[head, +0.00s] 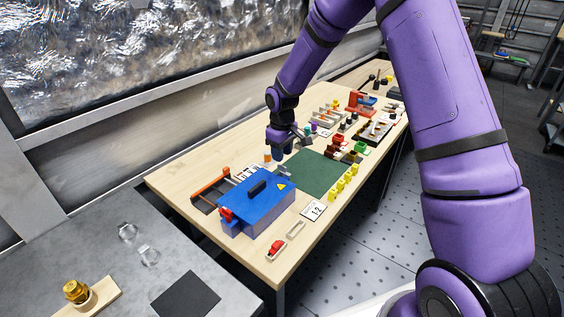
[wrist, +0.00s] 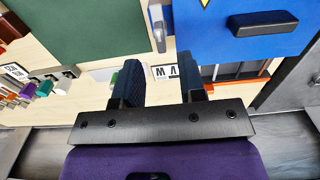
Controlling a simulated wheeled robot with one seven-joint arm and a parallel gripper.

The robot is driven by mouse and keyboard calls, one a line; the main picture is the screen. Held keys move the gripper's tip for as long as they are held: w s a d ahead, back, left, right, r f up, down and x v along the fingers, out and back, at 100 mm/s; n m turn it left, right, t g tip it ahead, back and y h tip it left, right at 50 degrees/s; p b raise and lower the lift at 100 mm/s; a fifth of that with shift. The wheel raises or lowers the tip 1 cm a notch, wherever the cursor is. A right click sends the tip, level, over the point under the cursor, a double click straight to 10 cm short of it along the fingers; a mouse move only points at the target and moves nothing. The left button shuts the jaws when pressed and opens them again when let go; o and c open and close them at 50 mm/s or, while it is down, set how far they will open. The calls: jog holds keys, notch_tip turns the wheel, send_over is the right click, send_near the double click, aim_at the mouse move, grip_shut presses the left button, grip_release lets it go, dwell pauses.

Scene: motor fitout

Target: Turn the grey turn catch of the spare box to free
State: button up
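The spare box (head: 262,212) has a blue lid with a black handle and a yellow warning sticker, and stands on the wooden table. In the wrist view its blue lid (wrist: 220,42) fills the upper right. The grey turn catch (wrist: 157,25) shows at the lid's edge in the wrist view, lying roughly along that edge. In the head view a small grey piece (head: 284,170) at the box's far edge appears to be this catch. My gripper (head: 284,150) is above the table beyond the box. In the wrist view my gripper (wrist: 158,75) is open, with nothing held, apart from the catch.
A green mat (head: 314,173) lies beside the box. A red part (head: 226,213) is at the box's left end. Yellow pieces (head: 345,182), a label card (head: 313,210) and an orange-edged black tray (head: 208,190) surround it. Racks of parts crowd the far table.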

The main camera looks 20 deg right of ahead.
aim_at(282, 166)
notch_tip(282, 166, up, 6)
jog(key=shift+f, duration=0.15)
dwell(0.3)
